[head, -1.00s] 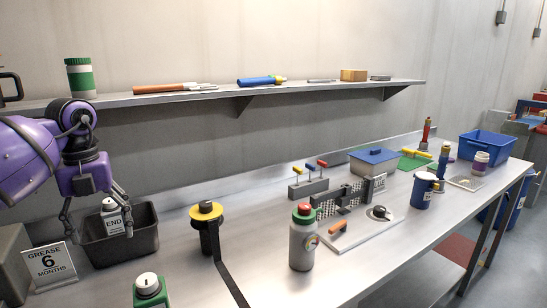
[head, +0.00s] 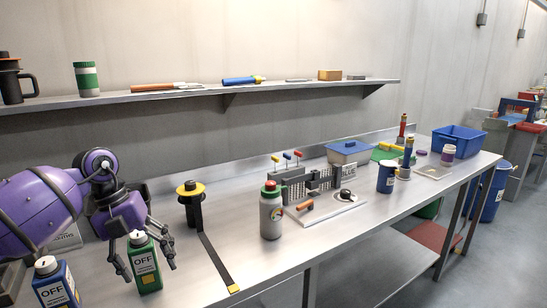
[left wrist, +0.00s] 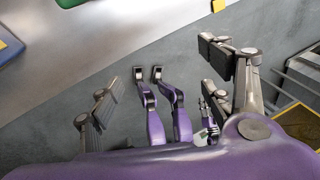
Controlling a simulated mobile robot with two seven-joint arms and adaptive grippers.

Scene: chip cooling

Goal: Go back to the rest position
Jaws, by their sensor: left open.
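My left gripper (head: 146,268) is at the lower left of the head view. Its two fingers are spread, one on each side of a green bottle marked OFF (head: 147,266) in the picture. Whether it is around the bottle or only lined up with it cannot be told from the head view alone.
A blue bottle marked OFF (head: 52,287) stands left of the green one. A black holder with a yellow ring (head: 191,190) and a grey bottle (head: 271,217) stand on the steel bench (head: 330,238). The bench edge (left wrist: 85,85) shows in the left wrist view.

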